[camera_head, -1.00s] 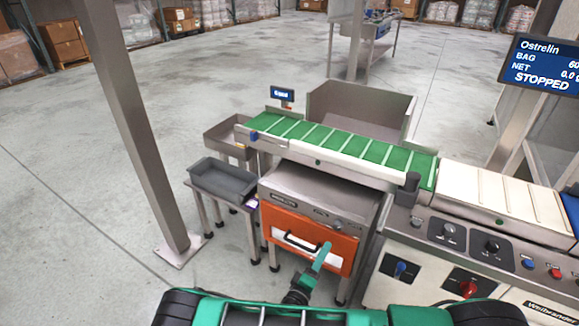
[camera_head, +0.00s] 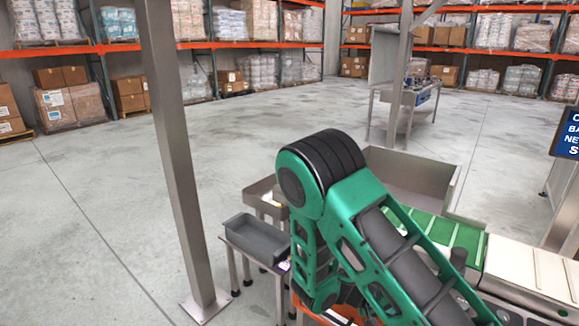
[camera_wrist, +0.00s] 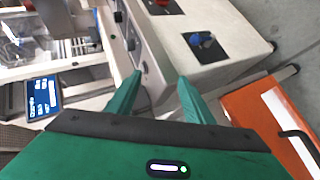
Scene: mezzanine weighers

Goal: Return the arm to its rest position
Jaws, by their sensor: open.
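My green arm (camera_head: 340,230) is folded up in the head view, its elbow raised in front of the conveyor. My gripper is hidden behind or below the arm in the head view. In the wrist view my gripper (camera_wrist: 155,90) shows two green fingers spread apart with nothing between them. Beyond the fingertips is the grey control cabinet (camera_wrist: 208,65) with a blue knob and a red knob. The fingers appear apart from the cabinet, though the exact distance is unclear.
The orange-fronted unit (camera_wrist: 262,115) is at right in the wrist view. A grey tray (camera_head: 258,238) stands left of my arm, near a steel post (camera_head: 175,150). The green conveyor (camera_head: 468,238) lies behind my arm. Open floor (camera_head: 90,230) is at left.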

